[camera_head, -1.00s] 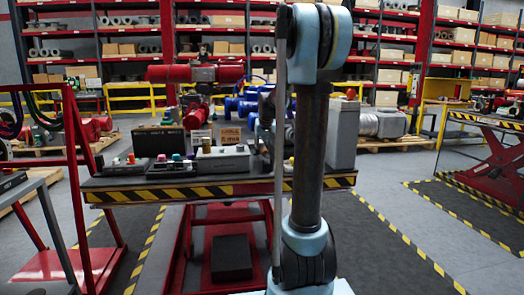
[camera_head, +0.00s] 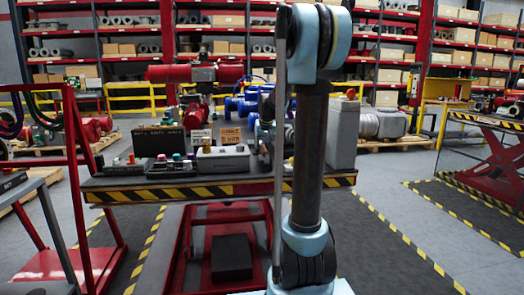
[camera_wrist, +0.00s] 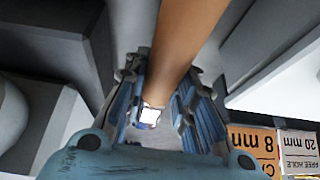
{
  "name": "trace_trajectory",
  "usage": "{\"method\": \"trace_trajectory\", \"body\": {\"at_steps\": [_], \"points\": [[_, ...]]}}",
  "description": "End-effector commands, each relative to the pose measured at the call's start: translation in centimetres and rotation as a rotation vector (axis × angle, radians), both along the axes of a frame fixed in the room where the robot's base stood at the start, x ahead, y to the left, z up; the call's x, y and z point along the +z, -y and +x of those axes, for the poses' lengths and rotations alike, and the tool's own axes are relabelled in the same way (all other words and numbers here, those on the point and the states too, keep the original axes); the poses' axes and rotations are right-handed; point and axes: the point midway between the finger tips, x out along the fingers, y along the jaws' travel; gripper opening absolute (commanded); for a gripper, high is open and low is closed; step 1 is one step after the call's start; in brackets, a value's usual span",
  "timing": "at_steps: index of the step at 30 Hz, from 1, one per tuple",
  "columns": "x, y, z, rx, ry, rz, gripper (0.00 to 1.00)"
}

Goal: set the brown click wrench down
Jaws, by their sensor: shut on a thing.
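The brown click wrench (camera_wrist: 187,38) shows in the wrist view as a smooth brown shaft running from the top of the picture down between the fingers. My gripper (camera_wrist: 163,100) has its blue ribbed fingers on both sides of it, shut on it. A small pale square end shows just below the brown part, between the fingers. The wrench's far end is out of the picture. In the head view my own arm stands in front of that part of the bench, and I cannot make out the wrench there.
The bench (camera_head: 205,191) has a black-and-yellow striped front edge. On it stand a black box (camera_head: 158,141), a grey box (camera_head: 222,160), a tall grey block (camera_head: 342,134) and small signs (camera_head: 230,136). A sign reading 8 mm (camera_wrist: 253,143) lies lower right in the wrist view. Grey blocks flank the wrench.

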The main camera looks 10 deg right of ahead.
Motion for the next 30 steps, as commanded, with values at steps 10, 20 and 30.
{"method": "trace_trajectory", "body": {"at_steps": [10, 20, 30], "points": [[-0.7, 0.0, 0.0, 0.000, 0.000, 0.000, 0.00], [-1.3, 0.0, 0.0, 0.000, 0.001, 0.000, 0.00], [-1.8, 0.0, 0.0, 0.000, 0.001, 0.000, 0.34]]}}
